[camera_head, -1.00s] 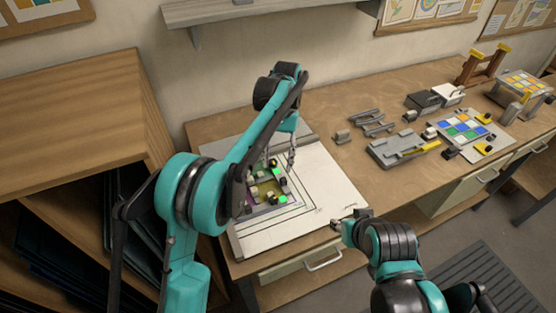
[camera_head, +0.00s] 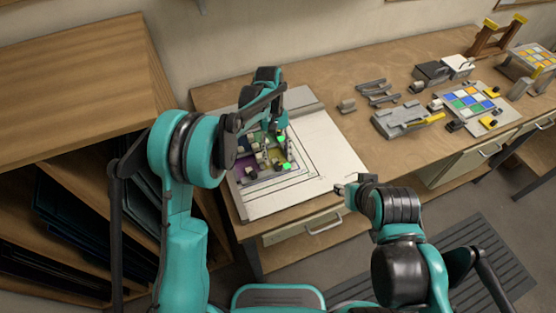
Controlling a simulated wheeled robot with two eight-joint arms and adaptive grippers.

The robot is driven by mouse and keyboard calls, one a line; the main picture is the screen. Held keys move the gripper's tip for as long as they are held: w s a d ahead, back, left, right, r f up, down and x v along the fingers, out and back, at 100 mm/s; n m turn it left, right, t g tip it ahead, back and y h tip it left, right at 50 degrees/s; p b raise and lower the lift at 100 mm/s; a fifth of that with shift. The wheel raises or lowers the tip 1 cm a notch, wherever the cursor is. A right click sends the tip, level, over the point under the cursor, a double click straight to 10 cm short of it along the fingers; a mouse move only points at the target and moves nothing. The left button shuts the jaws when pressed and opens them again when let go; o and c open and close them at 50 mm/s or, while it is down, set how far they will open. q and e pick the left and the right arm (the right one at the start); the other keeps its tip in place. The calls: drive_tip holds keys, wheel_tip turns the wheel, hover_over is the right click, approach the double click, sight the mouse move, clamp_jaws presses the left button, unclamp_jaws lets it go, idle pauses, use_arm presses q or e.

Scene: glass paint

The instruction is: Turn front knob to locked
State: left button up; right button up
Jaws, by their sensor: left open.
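A small glass panel (camera_head: 270,155) in purple and yellow lies in a frame on the white board (camera_head: 325,150). Small dark and pale blocks or knobs surround it, with bright green marks on its right side. A dark knob-like piece (camera_head: 250,171) is at its front left. I cannot tell which piece is the front knob or how it is turned. My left gripper (camera_head: 268,128) is open above the far part of the panel, partly hidden by its own arm. My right gripper (camera_head: 343,190) is at the board's front right edge, away from the panel; its jaws are too small to read.
A grey tool block (camera_head: 400,122) and grey bars (camera_head: 377,92) lie right of the board. A panel of coloured tiles (camera_head: 470,102) is farther right. A wooden shelf unit (camera_head: 85,85) stands at the left. Bare tabletop (camera_head: 310,80) lies behind the board.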

use_arm(q)
drive_tip(key=shift+x, duration=1.1)
clamp_jaws()
drive_tip(key=shift+m+y, duration=0.4)
drive_tip(key=shift+m, duration=0.4)
unclamp_jaws()
drive_tip(key=v, duration=1.2)
